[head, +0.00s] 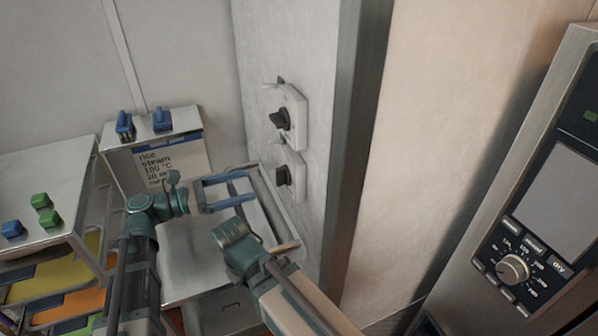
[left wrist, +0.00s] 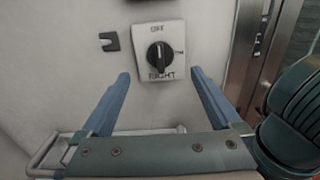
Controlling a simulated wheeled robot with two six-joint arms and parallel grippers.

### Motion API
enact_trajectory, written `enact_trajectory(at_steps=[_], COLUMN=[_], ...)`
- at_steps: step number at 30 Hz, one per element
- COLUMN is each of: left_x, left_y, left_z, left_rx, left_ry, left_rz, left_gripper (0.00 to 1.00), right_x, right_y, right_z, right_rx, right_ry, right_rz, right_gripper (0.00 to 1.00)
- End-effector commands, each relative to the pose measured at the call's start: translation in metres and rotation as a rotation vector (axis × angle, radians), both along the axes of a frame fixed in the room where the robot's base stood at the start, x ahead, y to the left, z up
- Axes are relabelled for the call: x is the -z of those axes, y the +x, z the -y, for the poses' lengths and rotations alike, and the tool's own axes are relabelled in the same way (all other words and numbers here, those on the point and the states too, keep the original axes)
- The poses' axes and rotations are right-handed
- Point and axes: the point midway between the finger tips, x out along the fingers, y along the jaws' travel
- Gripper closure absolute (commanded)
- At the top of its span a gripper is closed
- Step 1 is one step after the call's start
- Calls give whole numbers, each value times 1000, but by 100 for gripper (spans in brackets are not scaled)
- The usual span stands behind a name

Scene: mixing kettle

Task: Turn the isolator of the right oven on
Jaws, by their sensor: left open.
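The right oven's isolator shows in the left wrist view as a white plate with a black knob (left wrist: 160,56), marked OFF above, ON at the right and RIGHT below. The knob stands upright, towards OFF. In the head view, two isolators sit one above the other on the wall, an upper one (head: 281,119) and a lower one (head: 284,175). My left gripper (head: 250,186) is open with blue fingers, near the lower isolator. In the left wrist view its fingertips (left wrist: 160,74) lie apart on both sides of the knob in the picture, nothing between them. My right gripper is not seen.
A metal rail (left wrist: 50,150) runs below the isolator. A grey hook (left wrist: 109,41) is on the wall at its left. A box with a "rice steam" card (head: 160,165) stands at the left. An oven control panel (head: 530,250) is at the right.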

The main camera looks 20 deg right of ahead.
Motion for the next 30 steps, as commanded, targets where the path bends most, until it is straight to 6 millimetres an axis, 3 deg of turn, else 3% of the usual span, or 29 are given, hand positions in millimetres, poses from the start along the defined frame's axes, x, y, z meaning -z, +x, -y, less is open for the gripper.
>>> enact_trajectory(at_steps=[20, 30], left_x=[0, 0], left_y=[3, 3], left_z=[79, 80], left_rx=[2, 0], left_ry=[0, 0], left_rz=[0, 0], left_gripper=[3, 3], right_x=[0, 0], right_y=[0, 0], right_z=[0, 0], right_rx=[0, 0], right_ry=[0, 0], right_rz=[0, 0], right_gripper=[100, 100])
